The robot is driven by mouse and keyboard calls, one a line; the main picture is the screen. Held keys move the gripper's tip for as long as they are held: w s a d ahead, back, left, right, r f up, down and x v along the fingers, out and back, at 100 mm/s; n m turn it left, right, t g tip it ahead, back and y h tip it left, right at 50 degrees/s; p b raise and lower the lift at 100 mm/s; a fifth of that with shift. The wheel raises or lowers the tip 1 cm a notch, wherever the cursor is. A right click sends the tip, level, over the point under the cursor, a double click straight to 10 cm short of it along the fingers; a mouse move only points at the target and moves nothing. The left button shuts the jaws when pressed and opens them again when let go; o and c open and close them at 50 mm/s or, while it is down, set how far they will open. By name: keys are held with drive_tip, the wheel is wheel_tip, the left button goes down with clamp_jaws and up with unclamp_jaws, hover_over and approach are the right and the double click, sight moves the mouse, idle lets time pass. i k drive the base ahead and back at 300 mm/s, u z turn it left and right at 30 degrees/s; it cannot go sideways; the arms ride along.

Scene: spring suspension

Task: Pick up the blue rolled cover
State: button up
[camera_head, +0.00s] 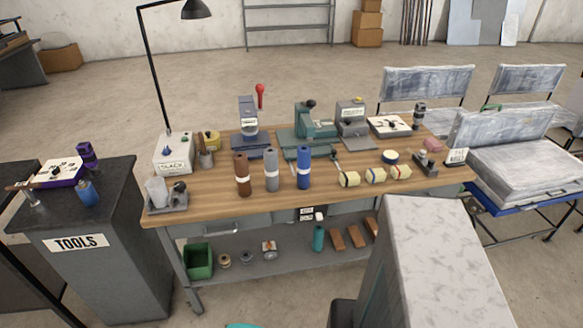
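The blue rolled cover (304,167) stands upright on the wooden workbench (215,207), near its front middle. It is a dark blue cylinder with a pale band around it. It is the rightmost of three similar rolls, beside a grey roll (272,169) and a brown roll (242,174), with small gaps between them. My gripper is not in view, so its state and its distance from the roll do not show.
Green and grey machines (312,126) stand behind the rolls. Several cream rolls with coloured bands (375,176) lie to the right. A black lamp (150,70) rises at the back left. A dark tools cabinet (100,250) stands left of the bench.

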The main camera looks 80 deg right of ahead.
sight(304, 151)
drive_tip(key=i, duration=0.95)
drive_tip(key=z, duration=4.9)
drive_tip(key=i, duration=0.15)
drive_tip(key=u, duration=3.1)
